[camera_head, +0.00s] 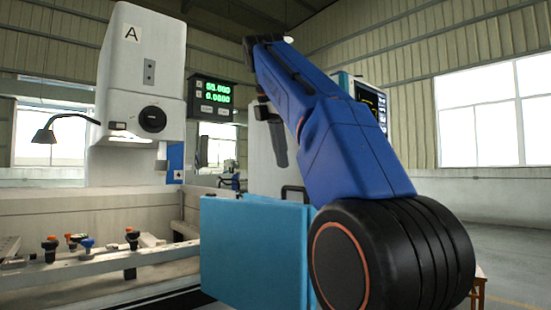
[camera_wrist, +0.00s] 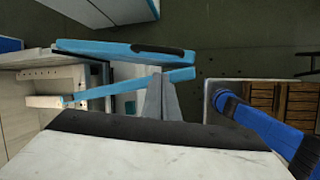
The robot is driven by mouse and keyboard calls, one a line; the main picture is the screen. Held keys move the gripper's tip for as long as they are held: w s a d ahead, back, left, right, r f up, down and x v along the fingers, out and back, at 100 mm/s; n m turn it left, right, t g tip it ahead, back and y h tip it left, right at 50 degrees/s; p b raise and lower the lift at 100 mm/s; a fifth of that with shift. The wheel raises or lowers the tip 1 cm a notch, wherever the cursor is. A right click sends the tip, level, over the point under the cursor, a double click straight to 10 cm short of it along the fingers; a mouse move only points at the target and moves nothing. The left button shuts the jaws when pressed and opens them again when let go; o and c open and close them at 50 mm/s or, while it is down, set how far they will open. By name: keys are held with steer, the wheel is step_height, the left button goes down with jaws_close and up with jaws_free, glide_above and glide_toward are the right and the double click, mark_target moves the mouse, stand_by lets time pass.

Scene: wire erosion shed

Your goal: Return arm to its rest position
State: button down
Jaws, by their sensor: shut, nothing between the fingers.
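My blue arm (camera_head: 335,130) rises from its big black joint at the lower right of the head view and leans up and to the left. Its far end is near the top middle. My gripper (camera_head: 279,158) seems to be the dark grey part hanging down behind the arm, partly hidden by it. In the wrist view, grey fingers (camera_wrist: 157,78) stand together past the white and black housing at the bottom. They look shut and hold nothing. Below them are light blue door panels (camera_wrist: 125,48).
A white machine marked A (camera_head: 145,75) stands at left, with a green-digit display (camera_head: 210,95). Its open tank has a rail (camera_head: 95,268) with several clamps. A light blue door (camera_head: 255,252) stands in front. A wooden slatted surface (camera_wrist: 290,103) is at right. Bare floor lies beyond.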

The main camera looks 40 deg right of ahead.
steer(key=shift+r, duration=0.2)
steer(key=shift+a+f, duration=0.1)
steer(key=s+a+f+m+t+y, duration=0.1)
steer(key=s+a+f+m, duration=0.4)
steer(key=f, duration=1.3)
steer(key=s+a+f+m+y, duration=0.1)
steer(key=s+a+f+m, duration=0.4)
steer(key=f, duration=1.3)
steer(key=s+a+f+m+t+y, duration=0.1)
steer(key=s+a+f+m, duration=0.3)
steer(key=f, duration=1.4)
steer(key=a+m+y, duration=0.1)
steer(key=a+m, duration=0.1)
steer(key=a, duration=0.2)
steer(key=shift+s+a+t, duration=0.15)
steer(key=shift+s+t, duration=0.15)
steer(key=shift+s, duration=0.1)
steer(key=shift+r, duration=0.1)
